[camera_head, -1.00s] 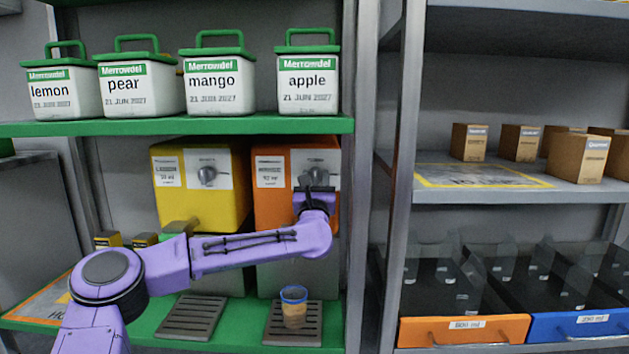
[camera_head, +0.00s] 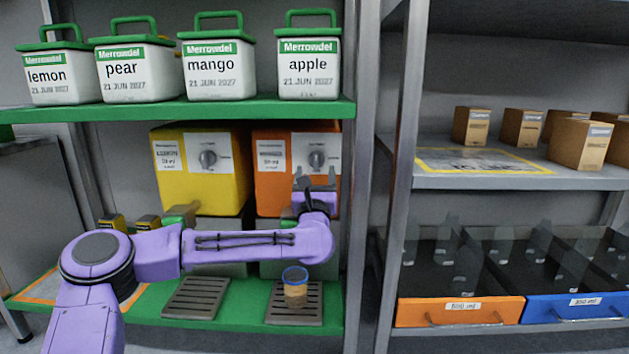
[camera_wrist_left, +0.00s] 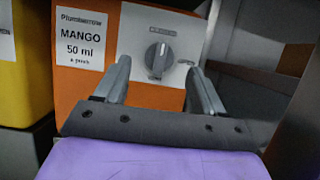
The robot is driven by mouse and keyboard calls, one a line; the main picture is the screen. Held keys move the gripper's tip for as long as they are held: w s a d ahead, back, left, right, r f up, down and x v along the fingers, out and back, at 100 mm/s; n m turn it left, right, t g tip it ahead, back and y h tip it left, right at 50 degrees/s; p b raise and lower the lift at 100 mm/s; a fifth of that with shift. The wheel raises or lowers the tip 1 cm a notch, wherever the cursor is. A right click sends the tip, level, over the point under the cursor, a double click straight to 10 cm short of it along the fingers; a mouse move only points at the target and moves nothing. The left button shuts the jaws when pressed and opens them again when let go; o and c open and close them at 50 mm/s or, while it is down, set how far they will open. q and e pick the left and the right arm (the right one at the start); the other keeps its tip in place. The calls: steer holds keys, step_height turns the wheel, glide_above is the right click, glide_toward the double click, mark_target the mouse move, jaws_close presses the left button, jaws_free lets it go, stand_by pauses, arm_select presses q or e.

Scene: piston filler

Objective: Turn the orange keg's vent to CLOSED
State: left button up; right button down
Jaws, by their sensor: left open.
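The orange keg (camera_head: 268,190) stands on the green shelf unit, right of a yellow keg. Its front has a white plate with a grey round vent knob (camera_head: 316,159). In the left wrist view the orange keg (camera_wrist_left: 85,25) has a label reading "MANGO 50 ml", and its knob (camera_wrist_left: 158,58) shows a pale pointer line tilted slightly right of upright. My left gripper (camera_head: 316,182) is open and empty, just below and in front of the knob. In the left wrist view its fingers (camera_wrist_left: 160,85) lie either side of the knob, apparently apart from it. My right gripper is not in view.
The yellow keg (camera_head: 205,185) is close on the left. A metal shelf post (camera_head: 358,200) stands close on the right. A cup with a blue rim (camera_head: 295,284) stands on the drip tray below. Labelled tubs (camera_head: 220,75) line the green shelf above.

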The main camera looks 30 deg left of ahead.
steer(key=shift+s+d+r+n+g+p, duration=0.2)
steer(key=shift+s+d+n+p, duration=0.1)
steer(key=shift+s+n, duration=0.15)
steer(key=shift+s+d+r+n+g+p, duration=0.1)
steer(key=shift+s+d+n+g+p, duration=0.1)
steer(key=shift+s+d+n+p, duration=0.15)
arm_select(q)
steer(key=v, duration=0.6)
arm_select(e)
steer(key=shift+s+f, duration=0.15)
arm_select(q)
steer(key=shift+a, duration=0.1)
